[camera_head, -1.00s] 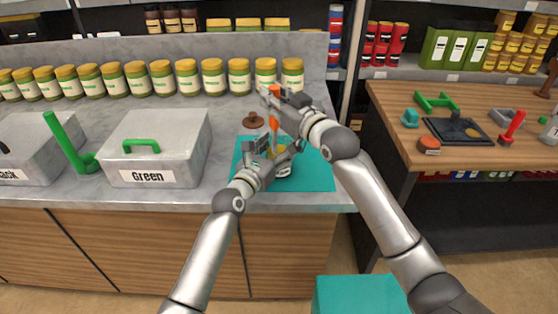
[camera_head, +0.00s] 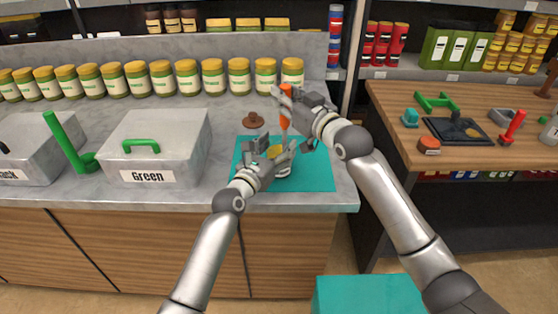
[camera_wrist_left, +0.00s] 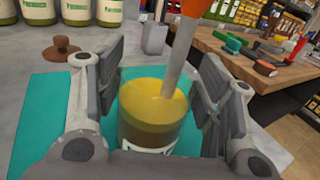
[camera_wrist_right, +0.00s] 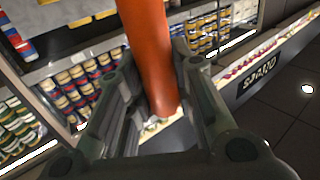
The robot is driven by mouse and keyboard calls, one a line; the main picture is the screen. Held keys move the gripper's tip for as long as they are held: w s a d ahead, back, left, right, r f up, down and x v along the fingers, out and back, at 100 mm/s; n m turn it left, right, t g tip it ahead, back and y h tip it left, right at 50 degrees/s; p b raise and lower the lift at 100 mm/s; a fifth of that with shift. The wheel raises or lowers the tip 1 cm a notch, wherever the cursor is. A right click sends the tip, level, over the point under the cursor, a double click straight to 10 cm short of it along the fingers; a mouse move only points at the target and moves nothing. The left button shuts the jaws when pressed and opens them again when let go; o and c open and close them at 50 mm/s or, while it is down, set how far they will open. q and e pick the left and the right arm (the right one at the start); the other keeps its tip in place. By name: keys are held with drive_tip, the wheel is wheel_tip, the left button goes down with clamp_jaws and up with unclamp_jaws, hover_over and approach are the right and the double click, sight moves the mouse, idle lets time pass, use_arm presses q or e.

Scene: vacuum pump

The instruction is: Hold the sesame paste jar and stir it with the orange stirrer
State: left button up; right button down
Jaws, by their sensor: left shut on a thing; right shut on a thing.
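The sesame paste jar (camera_wrist_left: 150,130) is open, with yellow-brown paste inside. It stands upright between the fingers of my left gripper (camera_wrist_left: 155,88), which is shut on it. In the head view the jar (camera_head: 283,170) is over the teal mat, partly hidden by my left gripper (camera_head: 272,158). My right gripper (camera_head: 295,110) is shut on the orange stirrer (camera_head: 286,92) above the jar. The stirrer's orange handle also shows in the right wrist view (camera_wrist_right: 152,60). Its grey shaft (camera_wrist_left: 177,60) points down to the paste; I cannot tell how deep the tip is.
The teal mat (camera_head: 318,178) lies on the grey counter. A brown knobbed lid (camera_head: 255,121) lies behind it. A metal box labelled Green (camera_head: 175,150) and a green ladle (camera_head: 65,140) stand left. Several jars (camera_head: 188,78) line the back. A wooden table (camera_head: 470,158) is at right.

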drive_tip(key=shift+a, duration=0.1)
drive_tip(key=shift+x, duration=0.95)
drive_tip(key=shift+s+a, duration=0.1)
drive_tip(key=shift+a, duration=0.05)
drive_tip(key=shift+s+a, duration=0.65)
drive_tip(key=shift+s, duration=0.05)
drive_tip(key=shift+d, duration=0.1)
drive_tip(key=shift+v, duration=0.95)
